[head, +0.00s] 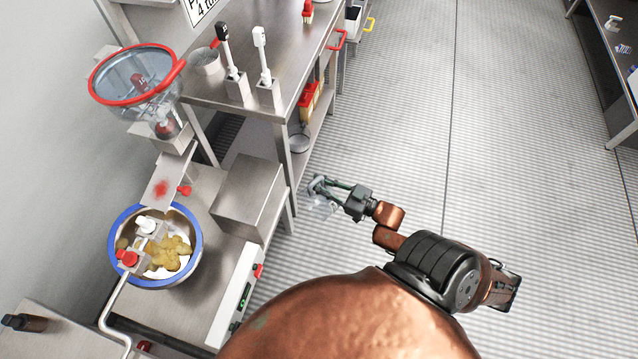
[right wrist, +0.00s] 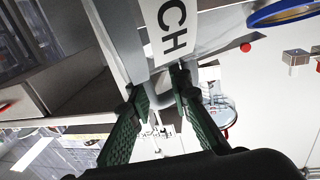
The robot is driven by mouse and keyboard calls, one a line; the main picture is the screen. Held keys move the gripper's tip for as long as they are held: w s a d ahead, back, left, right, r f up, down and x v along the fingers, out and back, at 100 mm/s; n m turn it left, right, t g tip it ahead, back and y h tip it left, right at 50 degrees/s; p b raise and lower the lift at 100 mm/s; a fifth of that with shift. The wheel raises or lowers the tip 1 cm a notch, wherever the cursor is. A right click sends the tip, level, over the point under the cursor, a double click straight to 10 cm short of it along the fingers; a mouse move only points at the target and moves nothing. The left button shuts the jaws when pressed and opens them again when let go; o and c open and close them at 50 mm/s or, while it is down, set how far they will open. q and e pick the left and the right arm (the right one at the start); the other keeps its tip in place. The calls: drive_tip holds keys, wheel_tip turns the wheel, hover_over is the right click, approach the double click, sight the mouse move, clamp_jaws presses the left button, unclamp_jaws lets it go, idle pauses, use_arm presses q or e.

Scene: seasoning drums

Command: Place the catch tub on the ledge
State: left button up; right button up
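My right gripper (head: 322,184) hangs over the open floor, right of the steel bench. A small clear tub (head: 322,208), which I take as the catch tub, is at its fingers, in mid-air. In the right wrist view the green fingers (right wrist: 156,84) stand a little apart, with a white label reading "CH" (right wrist: 172,32) running down between their tips. The gripper looks shut on the tub; the exact contact is hard to make out. A flat-topped steel block (head: 250,188), possibly the ledge, stands on the bench. My left gripper is not in view.
A blue-rimmed bowl (head: 194,226) with yellowish food sits left of the block. A clear drum with a red rim (head: 92,88) stands behind it, above a chute (head: 160,186). A steel table (head: 290,60) with upright tools is at the back. The floor on the right is clear.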

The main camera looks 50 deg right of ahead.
clamp_jaws()
drive_tip(key=shift+a, duration=0.1)
idle(0.6)
